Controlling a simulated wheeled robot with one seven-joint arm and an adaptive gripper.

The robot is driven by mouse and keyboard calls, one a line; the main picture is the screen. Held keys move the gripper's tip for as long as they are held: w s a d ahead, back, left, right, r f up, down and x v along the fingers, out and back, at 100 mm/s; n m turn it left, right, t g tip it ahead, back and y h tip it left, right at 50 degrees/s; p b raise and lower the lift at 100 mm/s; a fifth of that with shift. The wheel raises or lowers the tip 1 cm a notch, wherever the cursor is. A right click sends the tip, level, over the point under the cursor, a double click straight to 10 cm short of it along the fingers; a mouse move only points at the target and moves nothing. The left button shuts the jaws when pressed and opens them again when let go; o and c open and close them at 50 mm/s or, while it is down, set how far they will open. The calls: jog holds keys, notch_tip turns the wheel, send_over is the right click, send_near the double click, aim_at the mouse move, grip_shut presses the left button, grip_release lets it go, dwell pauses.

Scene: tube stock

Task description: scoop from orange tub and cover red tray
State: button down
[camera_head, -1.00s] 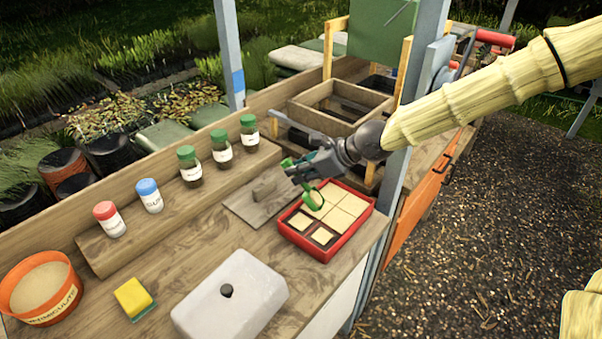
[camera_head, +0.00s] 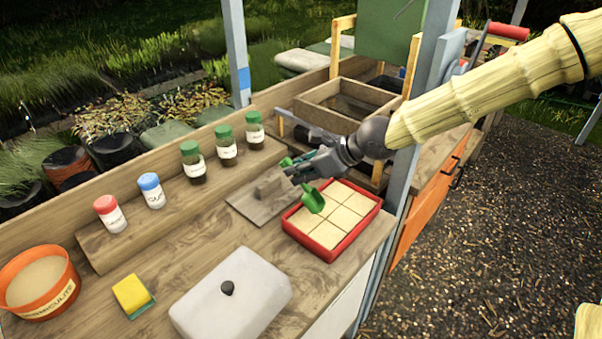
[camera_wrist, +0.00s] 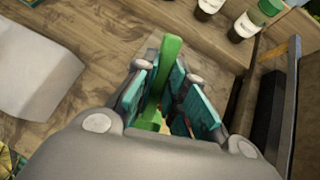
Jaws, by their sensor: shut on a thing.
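The red tray (camera_head: 329,252) sits at the right end of the bench, and all of its cells that I can see look filled with pale grains. My gripper (camera_head: 294,168) is above the tray's back left side, shut on the green scoop (camera_head: 312,200), whose bowl hangs tilted down over the tray. In the wrist view the scoop's green handle (camera_wrist: 171,60) stands between the teal finger pads (camera_wrist: 168,100). The scoop's load cannot be made out. The orange tub (camera_head: 68,297), full of pale grains, stands at the far left front.
A grey-white lidded box (camera_head: 232,300) and a yellow sponge (camera_head: 132,294) lie in front. A wooden float (camera_head: 264,196) lies left of the tray. Several capped jars (camera_head: 193,163) line the back shelf. A blue-grey post (camera_head: 418,120) rises right of the tray.

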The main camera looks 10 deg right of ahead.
jog(key=shift+s+a+b, duration=1.15)
jog(key=shift+a+b, duration=0.25)
jog(key=shift+b, duration=0.8)
jog(key=shift+w+d+r+p, duration=0.1)
jog(key=shift+w+d+p, duration=0.65)
jog(key=shift+p, duration=0.55)
jog(key=shift+w+d+p, duration=0.5)
jog(key=shift+d+p, duration=0.3)
jog(key=shift+p, duration=0.5)
jog(key=shift+w+d+p, duration=0.2)
jog(key=shift+d+p, duration=0.1)
jog(key=shift+p, duration=0.1)
jog(key=shift+r+p, duration=0.2)
jog(key=shift+p, duration=1)
jog(key=shift+r+g+h+p, duration=0.2)
jog(key=shift+g+h+p, duration=0.25)
jog(key=shift+p, duration=0.5)
